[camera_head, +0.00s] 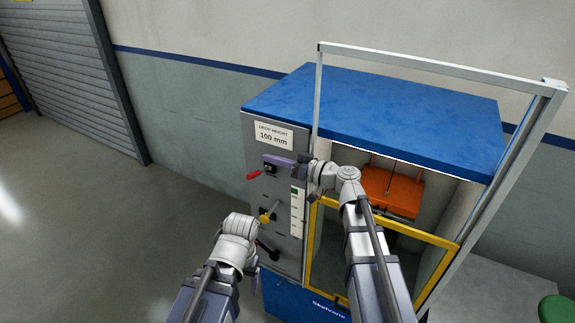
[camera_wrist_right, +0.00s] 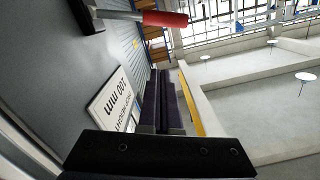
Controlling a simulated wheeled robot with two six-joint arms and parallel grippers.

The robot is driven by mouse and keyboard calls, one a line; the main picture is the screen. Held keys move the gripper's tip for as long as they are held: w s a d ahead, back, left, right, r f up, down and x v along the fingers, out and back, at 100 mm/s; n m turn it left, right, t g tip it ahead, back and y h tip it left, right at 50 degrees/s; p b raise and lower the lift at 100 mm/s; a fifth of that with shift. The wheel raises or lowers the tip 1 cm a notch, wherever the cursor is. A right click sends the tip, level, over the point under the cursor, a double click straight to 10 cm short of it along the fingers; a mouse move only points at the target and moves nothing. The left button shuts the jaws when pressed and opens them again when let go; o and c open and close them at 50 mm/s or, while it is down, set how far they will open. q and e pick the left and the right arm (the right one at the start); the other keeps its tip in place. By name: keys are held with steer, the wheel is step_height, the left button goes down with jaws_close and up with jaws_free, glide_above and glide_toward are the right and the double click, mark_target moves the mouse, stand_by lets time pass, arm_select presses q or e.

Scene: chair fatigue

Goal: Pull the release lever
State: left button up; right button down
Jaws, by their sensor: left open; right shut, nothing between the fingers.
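The release lever has a red handle (camera_head: 254,175) on a short shaft at the upper part of the grey machine panel. In the right wrist view the red handle (camera_wrist_right: 165,19) is at the top, its metal shaft running left to a dark hub. My right gripper (camera_head: 270,159) lies across the panel just above the lever.
The panel also carries a yellow knob (camera_head: 266,216), a black lever (camera_head: 268,251) and a "DROP HEIGHT 100 mm" label (camera_head: 273,135). A yellow-framed guard (camera_head: 400,227) and orange block (camera_head: 392,192) are to the right. Floor left of the machine is clear.

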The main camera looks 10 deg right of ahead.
mark_target(258, 172)
steer(key=shift+a+f+b, duration=0.6)
steer(key=shift+f+b, duration=0.35)
steer(key=shift+a+f+b, duration=0.6)
steer(key=shift+f+b, duration=0.3)
steer(key=shift+f, duration=0.05)
